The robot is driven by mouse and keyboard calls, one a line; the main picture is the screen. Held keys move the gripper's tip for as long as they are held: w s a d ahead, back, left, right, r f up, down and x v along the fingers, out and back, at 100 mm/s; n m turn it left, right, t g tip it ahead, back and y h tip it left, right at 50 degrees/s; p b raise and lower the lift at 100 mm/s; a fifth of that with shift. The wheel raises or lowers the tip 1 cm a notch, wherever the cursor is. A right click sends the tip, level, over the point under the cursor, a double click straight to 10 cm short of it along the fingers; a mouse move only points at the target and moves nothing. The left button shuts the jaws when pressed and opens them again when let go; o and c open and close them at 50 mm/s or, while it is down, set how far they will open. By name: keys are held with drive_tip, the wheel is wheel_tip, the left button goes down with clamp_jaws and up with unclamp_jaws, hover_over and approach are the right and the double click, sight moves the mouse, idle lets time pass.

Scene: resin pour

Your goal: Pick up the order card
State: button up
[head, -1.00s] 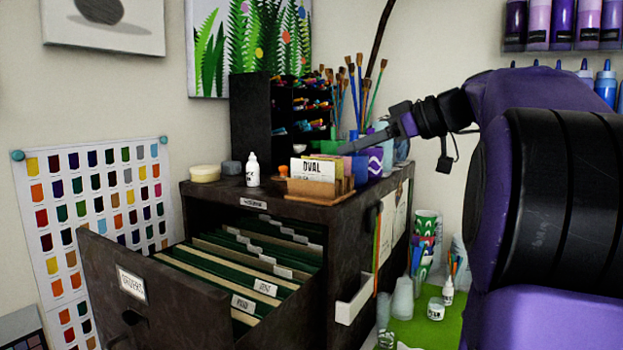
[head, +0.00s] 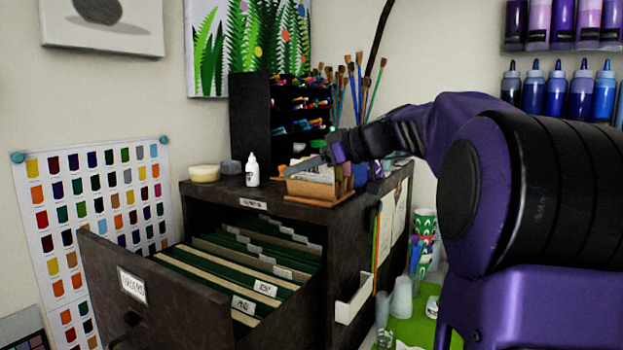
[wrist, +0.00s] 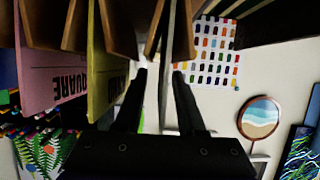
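The wooden card holder (head: 318,190) stands on top of the dark cabinet. A pale order card (head: 318,174) stands in its front slot, its lettering mostly hidden by my gripper (head: 312,163). In the wrist view, which looks upside down, my gripper (wrist: 160,74) is open, with one finger on each side of a thin pale card (wrist: 168,60) seen nearly edge-on. Gaps show between the card and the fingers. A yellow card (wrist: 106,75) and a pink card (wrist: 58,70) stand in the slots beside it.
An open drawer (head: 150,300) of green files juts out below the holder. A white bottle (head: 252,169) and a cream round tub (head: 205,173) stand left of it. A dark marker rack (head: 250,115) and brushes (head: 358,90) rise behind.

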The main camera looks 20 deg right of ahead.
clamp_jaws()
idle(0.4)
